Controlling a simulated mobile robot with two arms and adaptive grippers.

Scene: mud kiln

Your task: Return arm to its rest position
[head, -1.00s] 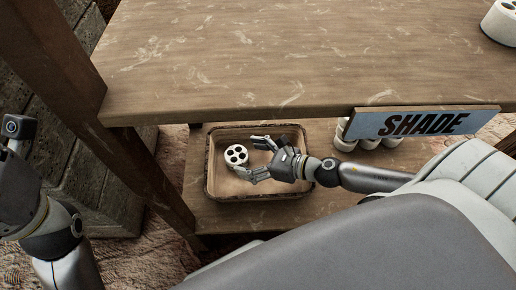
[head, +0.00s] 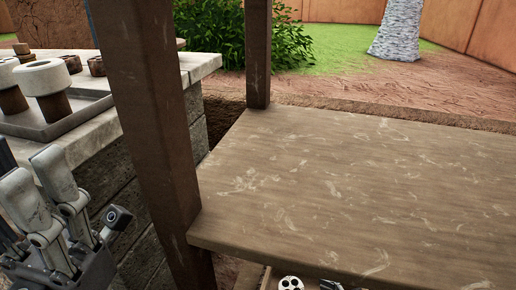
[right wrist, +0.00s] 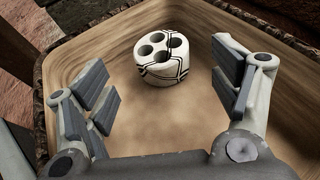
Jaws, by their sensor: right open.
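In the right wrist view my right gripper (right wrist: 168,98) is open and empty over a wooden tray. A white round piece (right wrist: 161,68) with several dark holes and black line markings stands on the tray (right wrist: 110,32) floor, beyond and between the spread fingers, apart from them. In the head view the white piece (head: 291,284) shows only at the bottom edge, with a dark bit of my right gripper (head: 330,286) beside it. My left gripper (head: 60,215) is at the lower left, partly cut off; its finger opening is unclear.
A wooden table top (head: 350,190) fills the right, with a brown post (head: 150,130) at its left. A stone counter (head: 150,150) on the left bears a grey tray (head: 60,125) with pale-topped pieces. The table top is clear.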

